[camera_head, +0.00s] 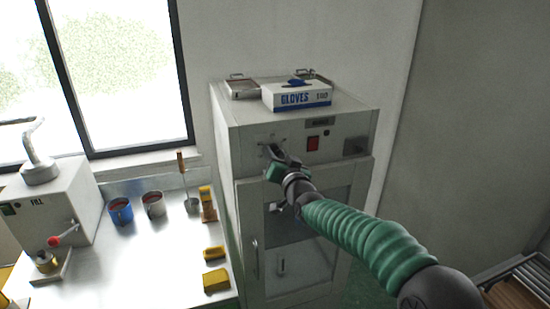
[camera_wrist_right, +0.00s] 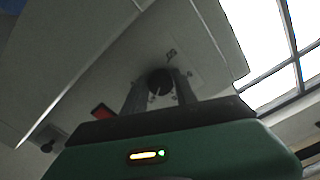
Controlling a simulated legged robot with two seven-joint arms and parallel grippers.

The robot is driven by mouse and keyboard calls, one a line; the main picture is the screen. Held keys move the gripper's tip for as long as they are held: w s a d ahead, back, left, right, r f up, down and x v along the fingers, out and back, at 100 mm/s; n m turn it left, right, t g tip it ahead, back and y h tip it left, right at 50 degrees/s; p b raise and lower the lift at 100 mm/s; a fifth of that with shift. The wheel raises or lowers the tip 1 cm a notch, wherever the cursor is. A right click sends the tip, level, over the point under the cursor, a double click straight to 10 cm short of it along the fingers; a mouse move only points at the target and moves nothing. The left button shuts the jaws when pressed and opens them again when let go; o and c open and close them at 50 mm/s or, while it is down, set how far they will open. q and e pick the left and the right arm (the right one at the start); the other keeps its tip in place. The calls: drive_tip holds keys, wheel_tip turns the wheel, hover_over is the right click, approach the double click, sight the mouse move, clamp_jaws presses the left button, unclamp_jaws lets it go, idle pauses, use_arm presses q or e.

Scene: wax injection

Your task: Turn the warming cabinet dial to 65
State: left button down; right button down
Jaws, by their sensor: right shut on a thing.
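The warming cabinet (camera_head: 232,150) is a tall pale cabinet in the middle of the head view. Its dial is hidden behind my right gripper (camera_head: 271,152) in that view. In the right wrist view the dial (camera_wrist_right: 160,80) is a dark round knob on the pale panel, with small markings around it. The two fingers of my right gripper (camera_wrist_right: 158,95) are on either side of the dial and shut on it. The dial's exact setting is too small to read. My left gripper is not in view.
A red switch (camera_head: 313,143) is right of the dial. A gloves box (camera_head: 297,96) and a metal tray (camera_head: 243,90) sit on top. A steel bench (camera_head: 150,250) at left holds a wax machine (camera_head: 60,205), a blue cup (camera_head: 120,212) and yellow blocks (camera_head: 215,280).

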drive_tip(key=shift+d+r, duration=0.15)
drive_tip(key=shift+r, duration=0.2)
drive_tip(key=c, duration=1.3)
unclamp_jaws()
drive_tip(key=shift+o, duration=1.5)
drive_tip(key=shift+f, duration=0.2)
